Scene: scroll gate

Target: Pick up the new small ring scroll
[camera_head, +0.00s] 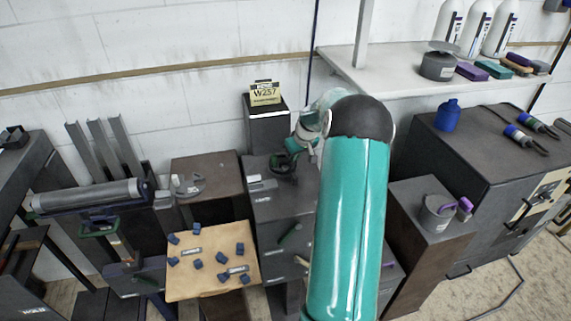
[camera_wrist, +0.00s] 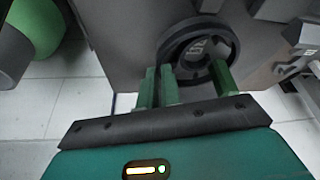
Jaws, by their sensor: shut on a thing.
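The small ring scroll (camera_wrist: 164,47) is a dark round ring with pale markings showing inside its opening. It fills the space at the green fingers of my gripper (camera_wrist: 192,80) in the wrist view. My gripper is shut on it. In the head view my gripper (camera_head: 291,157) is at the dark ring, over the top of a grey cabinet (camera_head: 275,205). My teal arm and the gripper hide part of the ring there. I cannot tell whether the ring still touches the cabinet top.
A box with a W257 sign (camera_head: 265,95) stands just behind. A brown pedestal (camera_head: 215,170) with a grey curved part (camera_head: 187,187) is left. A tan board (camera_head: 205,290) holds several blue blocks. A grey cup (camera_head: 437,213) sits on a right pedestal. A shelf (camera_head: 390,75) overhangs right.

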